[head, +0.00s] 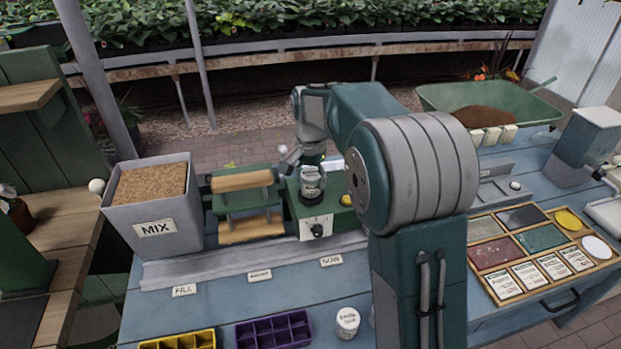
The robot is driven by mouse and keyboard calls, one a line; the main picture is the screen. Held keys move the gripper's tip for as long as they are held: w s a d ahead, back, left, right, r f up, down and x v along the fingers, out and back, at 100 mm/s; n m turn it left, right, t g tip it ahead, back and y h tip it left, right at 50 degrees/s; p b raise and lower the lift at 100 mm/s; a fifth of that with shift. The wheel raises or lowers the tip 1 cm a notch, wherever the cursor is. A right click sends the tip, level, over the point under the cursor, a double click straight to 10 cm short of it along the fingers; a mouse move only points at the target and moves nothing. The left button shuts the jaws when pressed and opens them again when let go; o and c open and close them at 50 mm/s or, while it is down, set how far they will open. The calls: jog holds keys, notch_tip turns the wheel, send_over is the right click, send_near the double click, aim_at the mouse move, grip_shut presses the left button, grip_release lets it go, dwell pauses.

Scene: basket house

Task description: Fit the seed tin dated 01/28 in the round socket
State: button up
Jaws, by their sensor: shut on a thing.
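My gripper (310,163) is shut on a small pale tin (312,184) and points down over the green station. The tin is upright, with its label too small to read. Its lower end is at the dark round socket (311,204) on top of the green station (321,210); I cannot tell whether it is seated in it or just above. Another white tin (347,322) stands at the front of the blue table, with dark writing on its lid that I cannot read as a date.
A grey MIX bin (153,221) and a green press with wooden bars (243,196) stand left of the station. Yellow (178,341) and purple (272,331) trays lie in front. A wooden tray of cards (480,279) and a green barrow (492,98) are to the right.

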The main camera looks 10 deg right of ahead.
jog(key=shift+f, duration=0.65)
dwell(0.7)
jog(key=o, duration=1.1)
jog(key=shift+r, duration=4)
